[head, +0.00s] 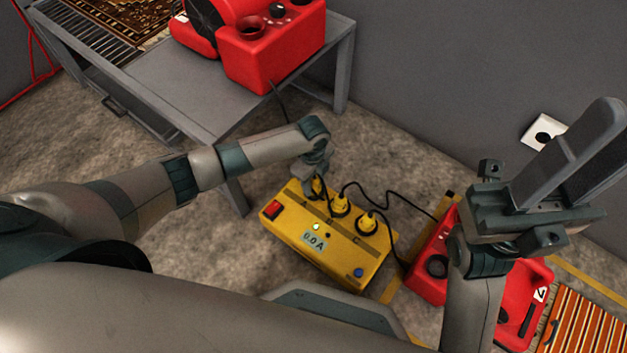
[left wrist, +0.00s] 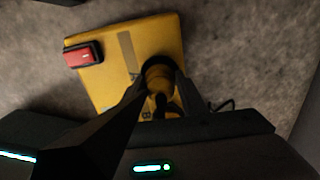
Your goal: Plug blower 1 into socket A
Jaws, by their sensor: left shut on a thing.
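A yellow power box (head: 325,252) with a red switch (head: 272,210) and a display reading 0.0 A stands on the floor. My left gripper (head: 315,192) points down at its leftmost socket position and is shut on a yellow plug (head: 318,186). The plug is upright at the box top; its lower end is mostly hidden, so I cannot tell if it is seated. The left wrist view shows the dark plug top (left wrist: 160,100) between the fingers. A red blower (head: 270,50) sits on the grey table, its number unseen.
Red blowers (head: 433,255) stand on the floor right of the box, partly behind my right arm. The grey table (head: 200,100) is close behind my left arm. A wall outlet (head: 543,132) is at right.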

